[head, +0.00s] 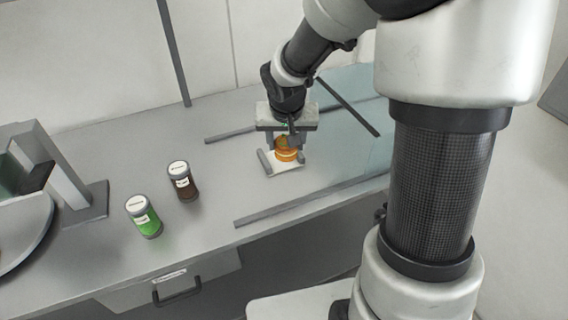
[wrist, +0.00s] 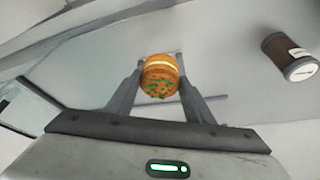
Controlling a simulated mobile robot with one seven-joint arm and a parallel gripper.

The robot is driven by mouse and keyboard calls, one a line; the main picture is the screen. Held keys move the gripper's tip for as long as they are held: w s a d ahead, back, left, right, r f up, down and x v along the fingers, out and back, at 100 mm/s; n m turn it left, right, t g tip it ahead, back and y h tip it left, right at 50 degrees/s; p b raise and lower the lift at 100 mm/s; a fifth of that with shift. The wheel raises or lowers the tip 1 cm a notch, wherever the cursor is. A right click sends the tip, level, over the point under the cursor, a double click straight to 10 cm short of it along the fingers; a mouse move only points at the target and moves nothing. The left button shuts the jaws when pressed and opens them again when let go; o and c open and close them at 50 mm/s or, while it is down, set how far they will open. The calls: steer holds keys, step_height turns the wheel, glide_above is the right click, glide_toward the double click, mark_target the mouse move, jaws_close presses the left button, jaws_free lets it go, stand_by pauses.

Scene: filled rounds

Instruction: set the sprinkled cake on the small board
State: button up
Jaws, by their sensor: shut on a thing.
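The sprinkled cake (head: 286,154) is a small round orange-brown cake with a pale filling band. In the wrist view, the cake (wrist: 160,72) shows green sprinkles on one face. My gripper (head: 286,147) is shut on the cake, with one finger on each side of it; the wrist view shows my gripper (wrist: 160,75) too. A small whitish board (head: 284,168) lies on the counter just below or behind the cake in the head view. The cake hides part of it, and I cannot tell whether they touch. I cannot make out the board in the wrist view.
A jar with brown contents (head: 182,182) and a jar with green contents (head: 144,217) stand to the left on the grey counter (head: 120,175). The brown jar (wrist: 290,57) also shows in the wrist view. Grey rails (head: 297,204) flank the board area.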

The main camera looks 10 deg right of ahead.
steer(key=w+f+m+g+h+b, duration=0.1)
steer(key=w+f+m+h+b, duration=0.2)
steer(key=w+m+b, duration=0.6)
steer(key=shift+n+g, duration=0.3)
steer(key=shift+n, duration=0.2)
steer(key=f, duration=0.3)
steer(key=w+f+p, duration=0.1)
steer(key=f, duration=0.2)
steer(key=w+f+p, duration=0.1)
steer(key=f, duration=0.2)
steer(key=shift+w+f, duration=0.25)
steer(key=shift+f, duration=0.05)
steer(key=shift+f, duration=0.1)
steer(key=shift+f, duration=0.15)
steer(key=o, duration=0.7)
steer(key=shift+d+y, duration=0.1)
steer(key=shift+y, duration=0.2)
steer(key=shift+r, duration=0.2)
